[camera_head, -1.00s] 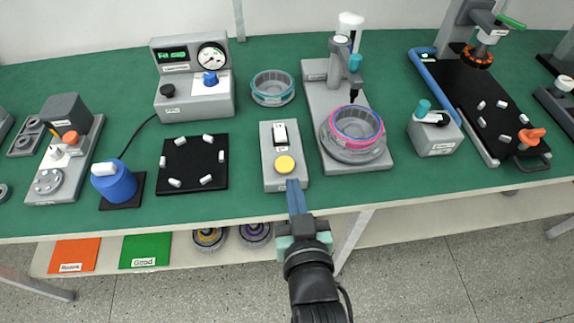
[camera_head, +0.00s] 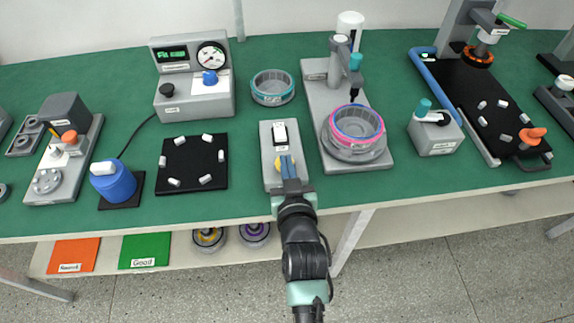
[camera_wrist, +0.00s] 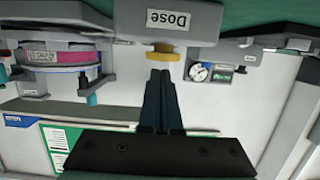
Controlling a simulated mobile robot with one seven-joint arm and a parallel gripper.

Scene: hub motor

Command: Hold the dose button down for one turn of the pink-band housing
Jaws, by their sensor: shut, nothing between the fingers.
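The wrist view shows the button (camera_wrist: 165,52) beside the "Dose" label. My gripper (camera_head: 287,160) is shut and empty, its fingertips over the button; in the wrist view the tips (camera_wrist: 161,72) are in line with it. I cannot tell whether they touch it. The pink-band housing (camera_head: 370,153) sits on the round holder of the grey stand to the right, with a blue ring (camera_head: 357,112) inside its rim.
The stand's dispenser arm (camera_head: 347,62) rises behind the housing. A teal-banded housing (camera_head: 273,88) stands behind. A black pad (camera_head: 192,163) with several white pegs lies to the left.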

